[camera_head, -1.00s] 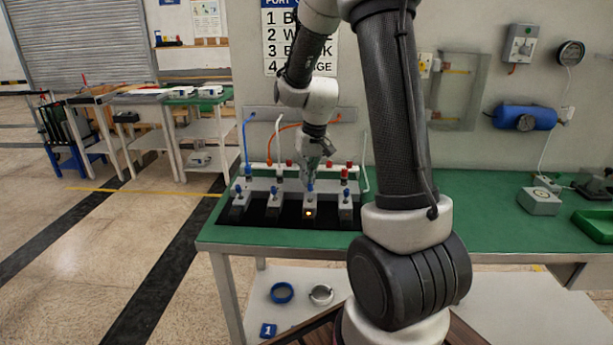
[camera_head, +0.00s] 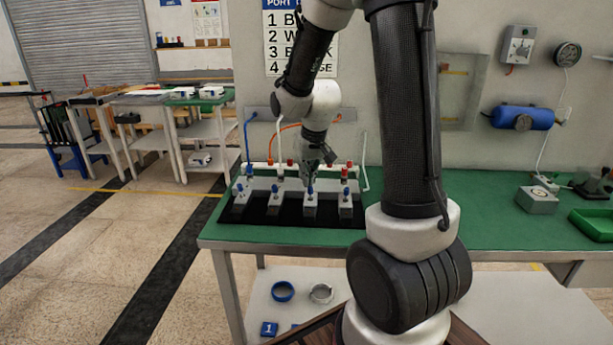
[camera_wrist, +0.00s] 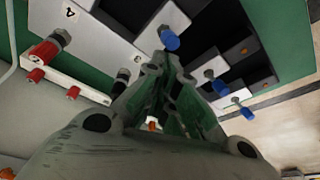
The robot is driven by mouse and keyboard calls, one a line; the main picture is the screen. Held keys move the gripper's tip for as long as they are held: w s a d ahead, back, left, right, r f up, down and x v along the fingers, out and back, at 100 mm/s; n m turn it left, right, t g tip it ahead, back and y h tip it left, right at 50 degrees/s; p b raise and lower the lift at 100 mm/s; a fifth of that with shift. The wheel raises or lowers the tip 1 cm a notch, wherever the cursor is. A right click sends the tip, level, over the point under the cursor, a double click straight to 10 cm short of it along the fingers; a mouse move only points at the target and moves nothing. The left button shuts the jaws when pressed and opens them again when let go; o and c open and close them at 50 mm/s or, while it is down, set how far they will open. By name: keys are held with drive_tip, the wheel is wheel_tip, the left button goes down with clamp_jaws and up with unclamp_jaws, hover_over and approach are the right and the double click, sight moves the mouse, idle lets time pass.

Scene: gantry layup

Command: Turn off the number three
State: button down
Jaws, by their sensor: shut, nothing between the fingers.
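Several grey switch units with blue-tipped levers stand in a row on a black mat (camera_head: 258,215). The third unit from the left (camera_head: 310,208) has its blue lever tip (camera_head: 310,189) just below my gripper (camera_head: 314,170). No lit lamp shows on its front. In the wrist view my gripper (camera_wrist: 162,62) is shut and empty, its fingertips close to a blue lever tip (camera_wrist: 169,38); I cannot tell if they touch. Two more blue tips (camera_wrist: 217,86) show at the right.
A white pipe with red-capped valves (camera_wrist: 44,52) runs behind the units, with hoses on the wall above. The green bench (camera_head: 440,215) is clear to the right, up to a grey box (camera_head: 537,200) and a green tray (camera_head: 592,224).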

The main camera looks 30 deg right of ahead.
drive_tip(key=shift+r, duration=0.75)
drive_tip(key=shift+w+r, duration=0.1)
drive_tip(key=shift+w, duration=0.15)
drive_tip(key=a+v, duration=0.1)
drive_tip(key=v, duration=0.8)
drive_tip(key=shift+a, duration=0.3)
